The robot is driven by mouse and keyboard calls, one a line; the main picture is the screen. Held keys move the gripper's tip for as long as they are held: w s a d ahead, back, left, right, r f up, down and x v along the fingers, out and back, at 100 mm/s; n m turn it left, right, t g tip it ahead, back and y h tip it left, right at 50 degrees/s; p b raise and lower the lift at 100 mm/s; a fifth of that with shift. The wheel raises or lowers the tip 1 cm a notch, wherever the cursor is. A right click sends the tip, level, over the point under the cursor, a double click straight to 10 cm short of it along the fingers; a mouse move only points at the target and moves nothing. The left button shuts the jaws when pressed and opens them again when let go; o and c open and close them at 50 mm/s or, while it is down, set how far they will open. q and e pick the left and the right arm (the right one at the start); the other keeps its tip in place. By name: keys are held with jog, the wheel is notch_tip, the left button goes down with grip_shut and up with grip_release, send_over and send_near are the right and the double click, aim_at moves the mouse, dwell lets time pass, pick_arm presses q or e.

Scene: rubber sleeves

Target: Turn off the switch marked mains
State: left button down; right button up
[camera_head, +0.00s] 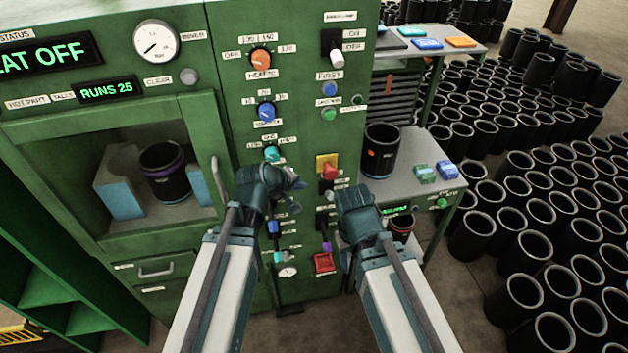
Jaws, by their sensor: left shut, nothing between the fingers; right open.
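The green machine's control panel carries a red handle on a yellow plate (327,164), turned roughly upright. It looks like a mains switch, but I cannot read a label saying mains. A black rocker switch with a white lever (334,50) is at the panel's top right. My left gripper (294,190) is shut and empty, in front of the panel, left of and below the red handle. My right gripper (347,200) is open and empty, below and right of the red handle; its fingers are mostly hidden. The grippers and arms cover part of the lower controls.
Knobs in orange (261,58), blue (266,111) and teal (272,153) line the panel. A red square control (323,262) sits low. Displays read "EAT OFF" and "RUNS 25". A black sleeve (381,150) stands on the side shelf. Many sleeves cover the right floor.

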pick_arm(q)
jog(key=shift+w+a+r, duration=0.2)
jog(key=shift+w+a, duration=0.1)
jog(key=shift+w, duration=0.1)
jog(key=b, duration=1)
send_near(328, 194)
jog(key=a+x, duration=0.1)
jog(key=x, duration=0.6)
jog(key=shift+w, duration=0.35)
jog(key=shift+r, duration=0.1)
